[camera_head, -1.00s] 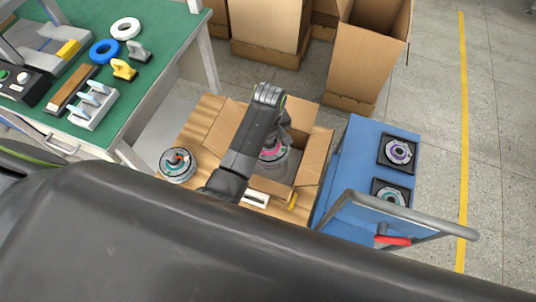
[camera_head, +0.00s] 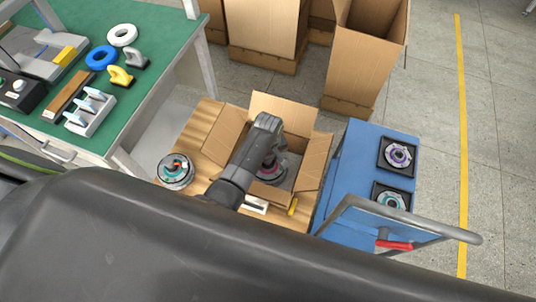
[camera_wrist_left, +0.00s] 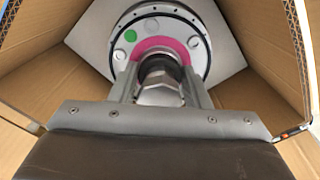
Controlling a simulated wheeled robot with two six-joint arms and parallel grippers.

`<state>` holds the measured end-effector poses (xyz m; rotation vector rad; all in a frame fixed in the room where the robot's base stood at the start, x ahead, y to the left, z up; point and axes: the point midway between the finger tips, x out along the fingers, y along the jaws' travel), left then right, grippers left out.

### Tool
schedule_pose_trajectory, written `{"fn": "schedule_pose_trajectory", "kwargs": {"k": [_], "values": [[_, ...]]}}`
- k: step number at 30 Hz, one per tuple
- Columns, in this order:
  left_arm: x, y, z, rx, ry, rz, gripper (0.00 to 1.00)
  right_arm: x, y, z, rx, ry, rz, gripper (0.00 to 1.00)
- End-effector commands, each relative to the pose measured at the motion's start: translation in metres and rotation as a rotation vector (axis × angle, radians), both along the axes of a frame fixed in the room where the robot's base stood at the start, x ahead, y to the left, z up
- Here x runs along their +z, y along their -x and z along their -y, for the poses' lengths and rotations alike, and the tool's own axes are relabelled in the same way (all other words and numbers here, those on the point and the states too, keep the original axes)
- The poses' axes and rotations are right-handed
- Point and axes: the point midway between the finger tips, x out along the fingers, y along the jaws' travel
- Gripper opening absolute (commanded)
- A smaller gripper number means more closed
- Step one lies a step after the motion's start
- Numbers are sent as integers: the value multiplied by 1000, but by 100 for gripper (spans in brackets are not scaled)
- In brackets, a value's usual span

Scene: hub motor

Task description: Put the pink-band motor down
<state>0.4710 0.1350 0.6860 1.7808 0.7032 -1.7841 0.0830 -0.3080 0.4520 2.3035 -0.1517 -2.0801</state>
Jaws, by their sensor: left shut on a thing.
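The pink-band motor (camera_head: 271,172) is inside the open cardboard box (camera_head: 284,109), partly hidden by my left arm in the head view. In the left wrist view the motor (camera_wrist_left: 205,48) shows a pale round face, a pink ring and a green dot. My left gripper (camera_wrist_left: 160,86) is shut on its metal middle. The left gripper (camera_head: 268,152) reaches down into the box from above. The box walls surround the motor, with a pale floor panel under it; I cannot tell whether the motor touches it. My right gripper is not in view.
Another motor (camera_head: 176,171) stands left of the box on the wooden table (camera_head: 199,128). A blue cart (camera_head: 352,165) to the right carries a purple-ringed motor (camera_head: 398,154) and a teal-ringed one (camera_head: 390,201). A green workbench (camera_head: 150,82) is at the left; tall cartons (camera_head: 365,55) stand behind.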

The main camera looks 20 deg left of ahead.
Motion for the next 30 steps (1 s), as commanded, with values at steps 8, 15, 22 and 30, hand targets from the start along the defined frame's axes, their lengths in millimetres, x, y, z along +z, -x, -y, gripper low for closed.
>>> {"fn": "schedule_pose_trajectory", "kwargs": {"k": [8,15,22,30], "values": [[-8,-2,0,1,1,6,0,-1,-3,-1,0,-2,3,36],[-10,-2,0,1,2,6,0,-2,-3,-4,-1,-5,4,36],[-11,0,0,1,0,0,65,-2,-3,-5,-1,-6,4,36],[-8,0,0,1,1,1,65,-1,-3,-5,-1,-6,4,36]]}}
